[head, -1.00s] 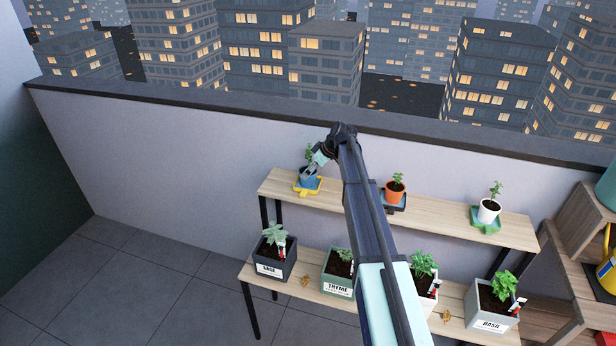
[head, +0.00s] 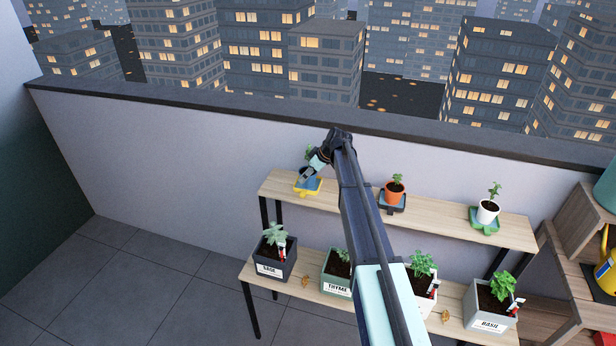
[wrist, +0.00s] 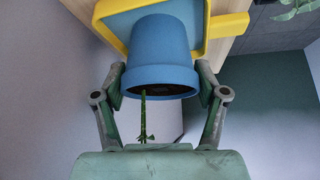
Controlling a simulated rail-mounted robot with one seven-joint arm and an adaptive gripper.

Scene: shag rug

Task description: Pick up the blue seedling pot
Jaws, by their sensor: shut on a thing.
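The blue seedling pot (wrist: 158,45) sits between my fingers in the wrist view, with a green seedling (wrist: 143,120) rising from its dark soil. My gripper (wrist: 160,85) is shut on the pot, one finger on each side near its rim. The yellow-edged saucer with a blue inside (wrist: 219,26) is right at the pot's base; I cannot tell whether they touch.
An orange pot (head: 394,188) on a dark saucer and a white pot (head: 488,212) on a green saucer stand farther right on the upper shelf (head: 440,210). Labelled planters, including sage (head: 270,268) and thyme (head: 336,288), stand on the lower shelf. The wall is close behind.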

